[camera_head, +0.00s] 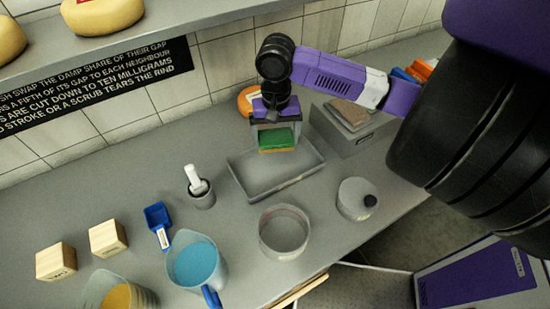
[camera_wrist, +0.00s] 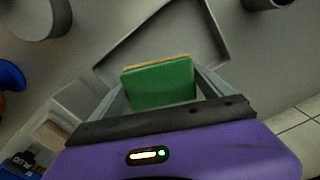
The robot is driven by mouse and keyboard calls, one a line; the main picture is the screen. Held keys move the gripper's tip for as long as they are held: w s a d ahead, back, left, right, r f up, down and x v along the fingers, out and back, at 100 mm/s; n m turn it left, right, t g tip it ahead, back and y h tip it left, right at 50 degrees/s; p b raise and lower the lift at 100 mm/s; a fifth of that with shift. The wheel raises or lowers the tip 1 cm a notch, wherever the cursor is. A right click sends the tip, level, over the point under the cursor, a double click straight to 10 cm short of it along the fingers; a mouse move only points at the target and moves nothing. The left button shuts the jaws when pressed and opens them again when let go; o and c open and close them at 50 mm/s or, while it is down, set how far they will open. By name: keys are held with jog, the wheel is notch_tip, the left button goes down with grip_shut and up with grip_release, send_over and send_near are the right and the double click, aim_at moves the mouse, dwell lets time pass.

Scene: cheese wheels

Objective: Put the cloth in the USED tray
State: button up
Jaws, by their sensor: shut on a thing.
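My gripper (camera_head: 276,127) is shut on a green pad with a tan underside (camera_head: 277,141), which looks like a scouring sponge or folded cloth. The wrist view shows the pad (camera_wrist: 160,86) between my fingers. It hangs over the back part of a shallow grey tray (camera_head: 268,180), and the tray also shows behind the pad in the wrist view (camera_wrist: 190,30). The tray looks empty where I can see it; no USED label is readable. A brown flat piece (camera_head: 350,112), possibly a cloth, lies on a grey box (camera_head: 352,132) to the right of the tray.
In front of the tray stand a round grey bowl (camera_head: 283,232) and a lidded grey pot (camera_head: 356,198). To the left are a small cup with a white handle (camera_head: 200,192), a blue scoop (camera_head: 158,220), a blue-liquid jug (camera_head: 196,262) and two wooden blocks. A tiled wall bounds the back.

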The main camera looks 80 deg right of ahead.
aim_at(276, 166)
notch_tip(276, 166, down, 10)
jog(key=shift+f, duration=0.1)
dwell(0.4)
jog(key=shift+f, duration=0.1)
jog(key=o, duration=1.1)
jog(key=shift+c, duration=0.2)
notch_tip(276, 166, up, 12)
jog(key=shift+r, duration=0.1)
